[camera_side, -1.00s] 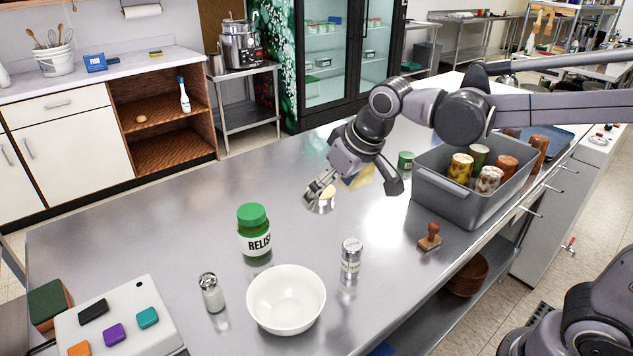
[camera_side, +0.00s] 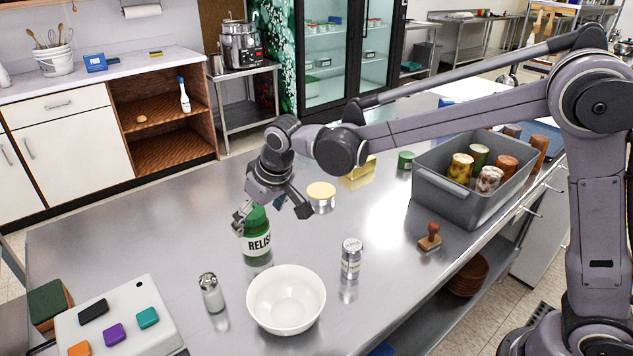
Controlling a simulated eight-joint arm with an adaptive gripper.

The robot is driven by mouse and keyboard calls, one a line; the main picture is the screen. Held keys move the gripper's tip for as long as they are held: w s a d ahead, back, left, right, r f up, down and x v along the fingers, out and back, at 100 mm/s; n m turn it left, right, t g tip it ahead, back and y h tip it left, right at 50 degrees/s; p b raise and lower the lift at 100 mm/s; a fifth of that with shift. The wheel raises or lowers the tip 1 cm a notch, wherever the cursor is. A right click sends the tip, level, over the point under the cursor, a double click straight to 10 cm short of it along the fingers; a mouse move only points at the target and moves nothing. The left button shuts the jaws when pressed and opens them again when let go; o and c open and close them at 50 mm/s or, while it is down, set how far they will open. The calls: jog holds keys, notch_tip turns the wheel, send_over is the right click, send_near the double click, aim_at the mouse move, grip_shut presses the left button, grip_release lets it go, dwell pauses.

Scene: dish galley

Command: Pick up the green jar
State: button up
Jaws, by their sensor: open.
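The green jar (camera_side: 257,243), with a green lid and a white label reading RELISH, stands upright on the steel counter left of centre. My gripper (camera_side: 272,215) is open at the jar's lid, with one finger at the lid's left side and the other to its right. The fingers partly cover the lid. I cannot tell whether either finger touches the jar.
A white bowl (camera_side: 287,300) stands in front of the jar, between a glass shaker (camera_side: 211,293) and a silver can (camera_side: 351,258). A tan-lidded container (camera_side: 321,197) is behind right. A grey bin (camera_side: 440,192) holds several cans. A stamp (camera_side: 430,238) stands nearby. Counter left of the jar is clear.

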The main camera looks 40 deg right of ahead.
jog(key=shift+x, duration=2.75)
jog(key=shift+a, duration=0.15)
jog(key=shift+c, duration=0.4)
jog(key=shift+w, duration=0.1)
jog(key=c, duration=1.6)
